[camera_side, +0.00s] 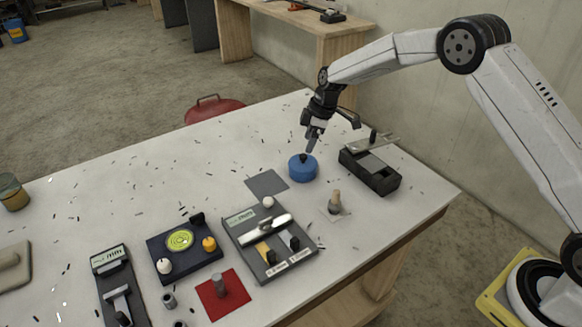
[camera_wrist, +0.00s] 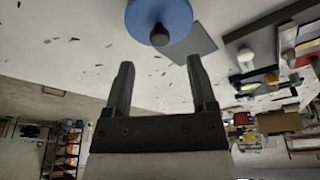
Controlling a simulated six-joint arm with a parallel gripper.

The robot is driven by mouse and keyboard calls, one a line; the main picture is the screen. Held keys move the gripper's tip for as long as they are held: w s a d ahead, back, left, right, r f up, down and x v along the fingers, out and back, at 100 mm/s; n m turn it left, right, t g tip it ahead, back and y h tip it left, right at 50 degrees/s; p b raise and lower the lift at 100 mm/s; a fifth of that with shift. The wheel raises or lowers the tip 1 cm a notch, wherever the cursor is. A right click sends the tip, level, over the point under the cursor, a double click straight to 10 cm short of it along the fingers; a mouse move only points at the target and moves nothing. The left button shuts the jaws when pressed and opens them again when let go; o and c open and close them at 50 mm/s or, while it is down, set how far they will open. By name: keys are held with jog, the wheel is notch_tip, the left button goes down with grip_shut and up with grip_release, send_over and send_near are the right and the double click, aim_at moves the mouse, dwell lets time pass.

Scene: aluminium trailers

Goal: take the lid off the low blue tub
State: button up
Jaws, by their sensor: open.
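The low blue tub (camera_side: 302,172) stands on the white table, with its blue lid (camera_wrist: 176,14) on top. A dark round knob (camera_wrist: 159,35) sits at the middle of the lid. In the side view my gripper (camera_side: 310,146) is just above the tub, tilted, its fingertips close to the knob. In the wrist view my gripper (camera_wrist: 159,66) is open, with two dark fingers apart and nothing between them. The knob lies beyond the fingertips, between their lines. I cannot tell from the side view whether a finger touches the knob.
A grey square plate (camera_side: 267,183) lies left of the tub. A black device with a metal lever (camera_side: 370,170) stands close on its right. A small peg on a pale base (camera_side: 334,204) is in front. Several panels stand nearer the front edge. The table's back left is mostly clear.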

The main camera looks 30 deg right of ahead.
aim_at(303, 155)
jog(key=shift+x, duration=2.55)
grip_shut()
